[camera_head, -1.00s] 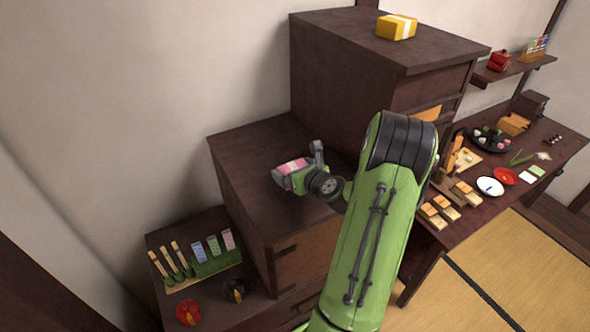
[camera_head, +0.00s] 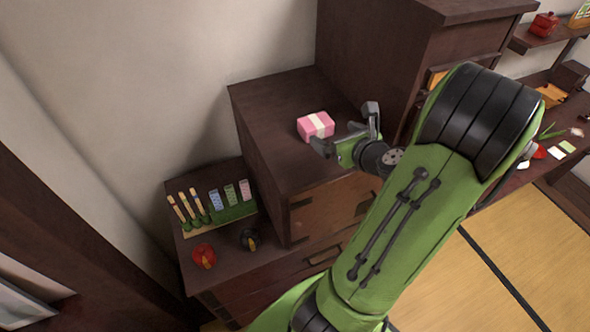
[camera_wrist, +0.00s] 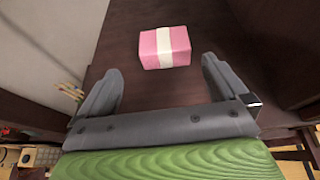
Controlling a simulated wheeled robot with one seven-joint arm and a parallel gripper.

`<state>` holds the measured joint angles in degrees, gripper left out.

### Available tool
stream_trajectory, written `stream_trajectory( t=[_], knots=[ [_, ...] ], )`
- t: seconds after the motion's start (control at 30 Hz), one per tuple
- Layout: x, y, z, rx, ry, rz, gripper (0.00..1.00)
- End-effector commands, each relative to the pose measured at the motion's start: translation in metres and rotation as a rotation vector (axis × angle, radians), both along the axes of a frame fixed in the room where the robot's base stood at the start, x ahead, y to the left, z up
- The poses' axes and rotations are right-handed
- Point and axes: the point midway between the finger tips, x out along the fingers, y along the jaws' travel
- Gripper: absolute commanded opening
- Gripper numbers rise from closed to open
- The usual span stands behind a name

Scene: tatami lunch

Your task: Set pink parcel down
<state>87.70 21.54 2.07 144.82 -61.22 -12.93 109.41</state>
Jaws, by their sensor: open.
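The pink parcel (camera_head: 306,127), with a pale band across it, rests on the dark wooden top of the middle step of the chest (camera_head: 268,103). In the wrist view the parcel (camera_wrist: 152,50) lies just beyond the fingertips, with a gap between it and the fingers. My gripper (camera_head: 346,126) is open and empty, to the right of and close to the parcel in the head view. Its two grey fingers (camera_wrist: 160,67) are spread wide in the wrist view, and nothing is between them.
The taller chest step (camera_head: 375,50) rises just behind and right. The lower step at left holds a green rack (camera_head: 236,212) of sticks and tags, a red item (camera_head: 204,256) and a black item (camera_head: 250,240). A table with small goods (camera_head: 560,140) is at right.

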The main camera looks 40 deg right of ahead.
Motion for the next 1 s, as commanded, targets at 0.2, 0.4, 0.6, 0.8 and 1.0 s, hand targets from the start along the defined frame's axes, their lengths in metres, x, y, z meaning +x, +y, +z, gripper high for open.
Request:
stream_trajectory(
  t=[0.2,0.4,0.6,0.8,1.0],
  knots=[
    [0.042,0.113,0.006,-0.539,0.294,0.627,1.00],
    [0.016,0.222,0.019,-1.310,0.503,1.384,1.00],
    [-0.052,0.277,0.050,-2.056,0.490,1.971,1.00],
    [-0.096,0.285,0.065,2.196,-0.347,-2.014,1.00],
    [-0.099,0.284,0.065,2.175,-0.331,-1.998,1.00]
  ],
)
